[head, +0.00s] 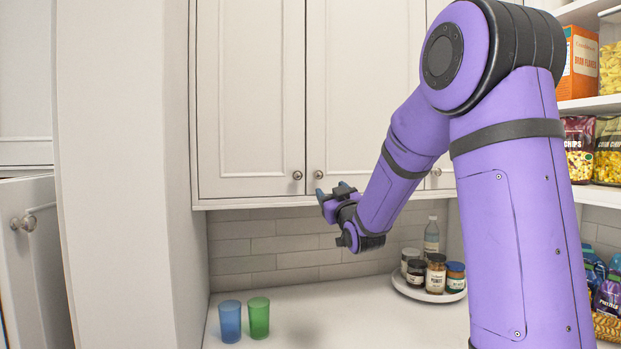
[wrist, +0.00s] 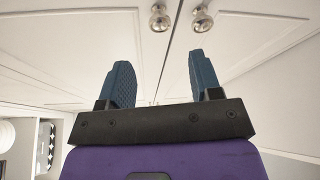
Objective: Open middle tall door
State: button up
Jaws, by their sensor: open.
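The tall white upper cabinet has a left door (head: 250,90) and a middle door (head: 362,85) side by side, both shut. Each has a round metal knob near its lower inner corner: the left knob (head: 297,175) and the middle knob (head: 319,174). My gripper (head: 334,190) is just below the middle knob in the head view. In the wrist view my gripper (wrist: 157,82) has its two blue fingers apart and nothing between them. Two knobs show beyond the fingertips, one at left (wrist: 159,18) and one at right (wrist: 202,19). Neither is touched.
Below the cabinet is a white counter (head: 320,310) with a blue cup (head: 230,321), a green cup (head: 259,318) and a round tray (head: 428,294) of jars. Shelves of packaged food (head: 597,190) stand at right. A partly seen door with a handle (head: 25,222) is at left.

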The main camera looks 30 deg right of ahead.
aim_at(319, 176)
jog(key=x, duration=0.9)
jog(key=shift+w+d+r, duration=0.1)
jog(key=shift+w, duration=0.2)
grip_shut()
